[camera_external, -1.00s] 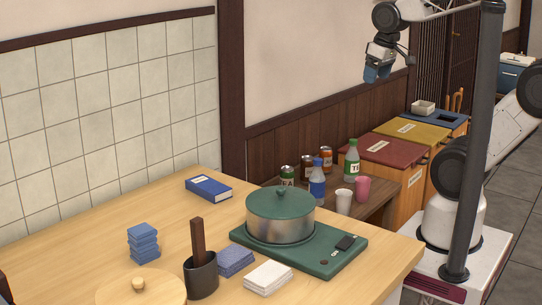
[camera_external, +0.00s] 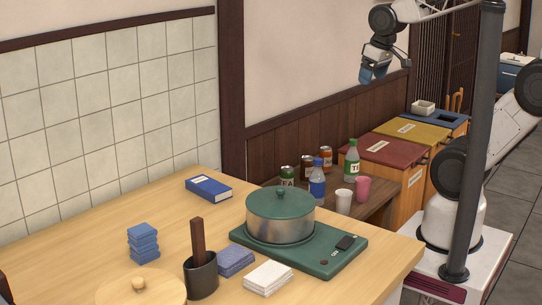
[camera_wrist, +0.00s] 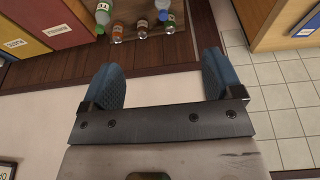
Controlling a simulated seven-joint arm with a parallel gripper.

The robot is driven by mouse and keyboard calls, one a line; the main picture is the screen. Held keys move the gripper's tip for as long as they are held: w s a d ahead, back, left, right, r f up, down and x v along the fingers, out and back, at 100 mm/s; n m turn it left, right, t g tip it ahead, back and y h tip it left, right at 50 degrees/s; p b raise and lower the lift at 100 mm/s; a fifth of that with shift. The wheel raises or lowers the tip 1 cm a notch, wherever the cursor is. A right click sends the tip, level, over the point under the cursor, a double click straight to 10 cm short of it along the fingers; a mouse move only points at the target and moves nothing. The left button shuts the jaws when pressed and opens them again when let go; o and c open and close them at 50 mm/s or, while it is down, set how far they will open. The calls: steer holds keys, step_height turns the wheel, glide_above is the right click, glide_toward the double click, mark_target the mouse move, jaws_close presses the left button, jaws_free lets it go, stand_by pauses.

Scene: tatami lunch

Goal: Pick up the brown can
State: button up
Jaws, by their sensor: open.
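The brown can (camera_external: 307,165) stands upright on the low brown table, between a green can (camera_external: 287,175) and an orange can (camera_external: 326,158). A blue bottle (camera_external: 317,185) stands in front of it and hides part of it in the external view. In the wrist view the brown can (camera_wrist: 142,28) is near the top, beyond my fingers. My gripper (camera_external: 374,74) is high in the air, above and to the right of the cans in the external view. Its blue fingers (camera_wrist: 158,78) are apart with nothing between them.
A green-capped bottle (camera_external: 351,162), a white cup (camera_external: 343,202) and a pink cup (camera_external: 362,188) share the low table. Red (camera_external: 383,150) and yellow bins stand right of it. The dining table (camera_external: 170,215) with a green-lidded pot (camera_external: 280,215) is in front. The wall is close behind.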

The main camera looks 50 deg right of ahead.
steer(key=w+d+f+t+h, duration=0.1)
steer(key=w+d+f, duration=0.25)
steer(key=w, duration=0.35)
steer(key=w+d+f+t, duration=0.2)
steer(key=w+d+f, duration=0.1)
steer(key=w+f, duration=0.3)
steer(key=n+t+y, duration=0.1)
steer(key=n+t, duration=0.1)
steer(key=t, duration=0.2)
glide_above(307, 162)
steer(key=s+d, duration=0.2)
steer(key=s, duration=0.3)
step_height(307, 162, down, 17)
step_height(307, 162, down, 11)
steer(key=d+t+y, duration=0.1)
steer(key=t+y, duration=0.1)
steer(key=t, duration=0.1)
steer(key=shift+s+d+y, duration=0.2)
steer(key=shift+s+y, duration=0.1)
steer(key=shift+s, duration=0.1)
steer(key=shift+x, duration=1.3)
steer(key=shift+w, duration=0.1)
steer(key=shift+x, duration=2.55)
